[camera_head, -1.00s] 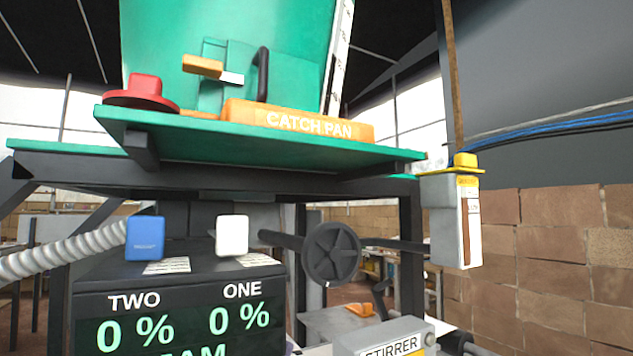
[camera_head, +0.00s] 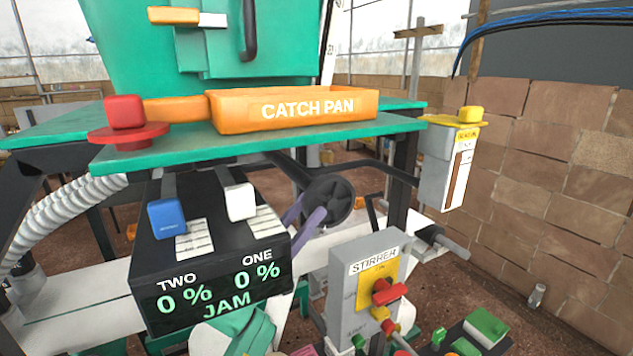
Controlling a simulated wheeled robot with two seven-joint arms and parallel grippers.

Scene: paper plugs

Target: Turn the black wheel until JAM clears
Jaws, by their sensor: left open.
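The black wheel (camera_head: 330,197) sits on a dark shaft under the green shelf, right of the display box. The display box (camera_head: 215,275) reads TWO 0 %, ONE 0 %, with JAM (camera_head: 227,305) lit in green below. My left gripper (camera_head: 311,204) shows as two purple fingers, open, close to the lower left of the wheel. The display box hides the rest of the gripper. I cannot tell whether the fingers touch the wheel. My right gripper is not in view.
An orange catch pan (camera_head: 230,122) and a red knob (camera_head: 125,112) are on the green shelf (camera_head: 215,147) above. A grey STIRRER box (camera_head: 345,285) with a red handle (camera_head: 390,294) stands below right of the wheel. A yellow-topped box (camera_head: 434,178) hangs at the right.

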